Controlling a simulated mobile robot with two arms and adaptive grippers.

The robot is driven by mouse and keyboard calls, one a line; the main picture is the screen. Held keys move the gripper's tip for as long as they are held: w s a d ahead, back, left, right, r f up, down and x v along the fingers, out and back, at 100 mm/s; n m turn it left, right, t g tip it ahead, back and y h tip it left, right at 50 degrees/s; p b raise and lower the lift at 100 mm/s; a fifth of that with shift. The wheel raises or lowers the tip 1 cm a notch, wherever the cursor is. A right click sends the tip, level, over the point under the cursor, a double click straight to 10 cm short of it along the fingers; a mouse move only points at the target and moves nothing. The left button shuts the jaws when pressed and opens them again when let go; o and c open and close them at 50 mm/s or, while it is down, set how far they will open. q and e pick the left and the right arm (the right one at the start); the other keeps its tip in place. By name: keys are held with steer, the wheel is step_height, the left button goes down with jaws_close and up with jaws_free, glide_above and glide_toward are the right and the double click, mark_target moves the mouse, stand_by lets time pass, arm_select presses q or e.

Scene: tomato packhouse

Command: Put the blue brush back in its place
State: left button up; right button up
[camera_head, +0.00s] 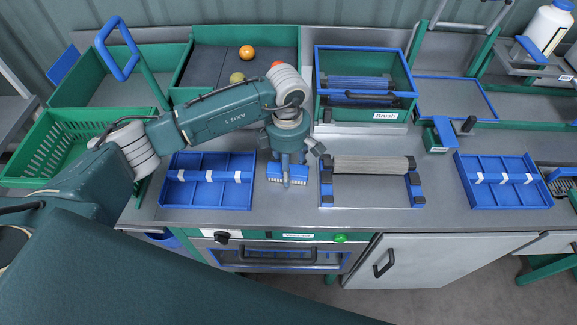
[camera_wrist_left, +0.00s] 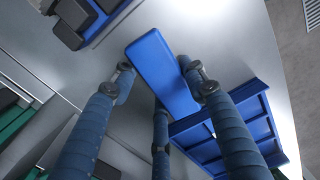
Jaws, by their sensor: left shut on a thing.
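My left gripper (camera_head: 288,160) points down over the worktop, between the left blue tray and the roller frame. It is shut on the blue brush (camera_head: 288,175), whose white bristles show along its lower edge. In the left wrist view the brush is a plain blue block (camera_wrist_left: 163,72) between the fingers of my gripper (camera_wrist_left: 160,88). A green box with a blue rim (camera_head: 388,99), labelled "Brush", stands behind, to the right of the gripper. Dark and blue items lie inside it. My right gripper is not in view.
A blue divided tray (camera_head: 205,202) lies left of the brush; another blue tray (camera_head: 503,203) lies at right. A roller frame (camera_head: 371,198) stands just right of the brush. Green crates (camera_head: 66,125) fill the left back. The worktop (camera_head: 434,185) is bare between frame and right tray.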

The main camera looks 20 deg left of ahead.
arm_select(q)
steer(key=shift+f, duration=0.2)
steer(key=o, duration=1.2)
steer(key=c, duration=0.3)
steer(key=shift+r, duration=0.1)
steer(key=shift+r+p, duration=1.55)
steer(key=shift+r, duration=1.9)
